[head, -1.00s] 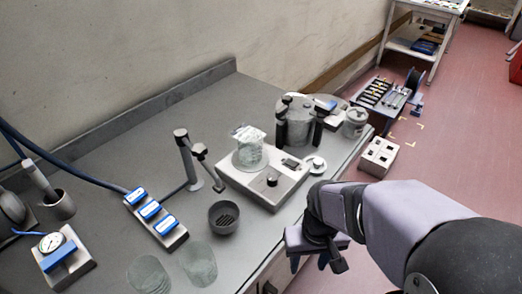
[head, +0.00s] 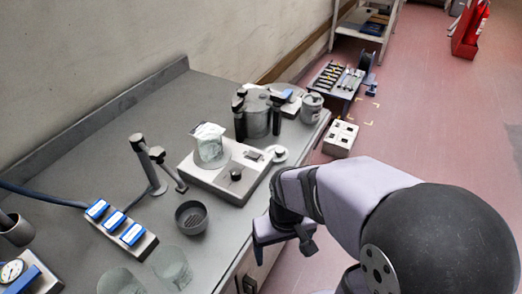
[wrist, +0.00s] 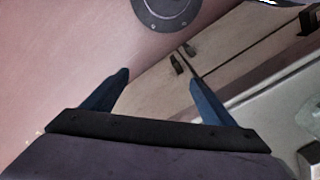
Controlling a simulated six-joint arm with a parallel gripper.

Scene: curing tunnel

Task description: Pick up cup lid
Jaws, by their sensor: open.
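A small pale disc with a raised knob (head: 279,154), which looks like the cup lid, lies at the right end of the hotplate unit, near the bench's front edge, in the head view. I cannot tell whether it touches the unit. My gripper (head: 285,248) hangs in front of the bench edge, nearer to me than the disc and apart from it. In the wrist view its two blue fingers (wrist: 158,78) are spread with nothing between them. They face cabinet doors and the floor; no lid shows there.
A glass beaker (head: 209,150) stands on the hotplate unit (head: 218,180). A dark cup (head: 190,216), clear glass vessels (head: 171,267) and a blue-topped block (head: 121,226) stand nearer. A lidded pot (head: 257,116) and a small can (head: 312,106) stand behind. Red floor (head: 430,110) is open at right.

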